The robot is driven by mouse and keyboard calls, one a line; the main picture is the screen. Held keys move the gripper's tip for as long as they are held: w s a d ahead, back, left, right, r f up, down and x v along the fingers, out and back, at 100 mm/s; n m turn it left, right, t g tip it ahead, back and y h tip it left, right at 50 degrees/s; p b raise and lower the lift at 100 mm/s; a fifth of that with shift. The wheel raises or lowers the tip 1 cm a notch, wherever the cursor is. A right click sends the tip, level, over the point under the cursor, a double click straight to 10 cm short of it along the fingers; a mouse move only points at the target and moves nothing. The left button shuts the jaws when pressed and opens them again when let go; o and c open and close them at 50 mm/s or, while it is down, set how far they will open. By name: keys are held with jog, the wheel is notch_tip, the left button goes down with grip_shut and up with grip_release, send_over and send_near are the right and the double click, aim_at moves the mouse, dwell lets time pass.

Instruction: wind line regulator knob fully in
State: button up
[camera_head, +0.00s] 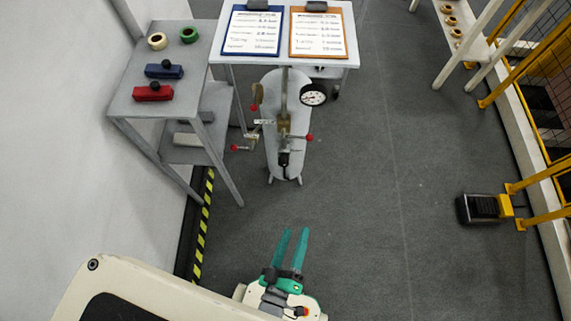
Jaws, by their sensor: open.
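A grey tank (282,100) stands on the floor in front of the small table. Brass fittings and red-tipped handles (309,138) are mounted on its top, with a round white gauge (313,94) at its right. A small black knob-like part (284,160) sits toward the tank's near end; it looks like the regulator knob, but it is too small to be sure or to tell how far in it is. My gripper (295,232) is open and empty, its teal fingers pointing toward the tank, clearly apart from it on the near side.
A grey table (215,56) at the left holds tape rolls and red and blue blocks. A white table (345,50) behind the tank holds two clipboards. A black pedal-like box (483,208) and yellow fencing stand at the right. The floor between is clear.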

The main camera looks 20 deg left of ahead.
jog(key=w+a+f+n+t+y, duration=0.1)
jog(key=w+a+f+n, duration=0.4)
jog(key=w+f+n, duration=0.55)
jog(key=n+y, duration=0.4)
jog(key=n, duration=1.4)
send_near(283, 165)
jog(key=shift+m, duration=0.25)
jog(key=x, duration=1)
jog(key=shift+d+f, duration=0.15)
jog(key=shift+f, duration=0.1)
jog(key=shift+w+a, duration=0.1)
jog(key=shift+a, duration=0.1)
jog(key=shift+d, duration=0.1)
jog(key=c, duration=1)
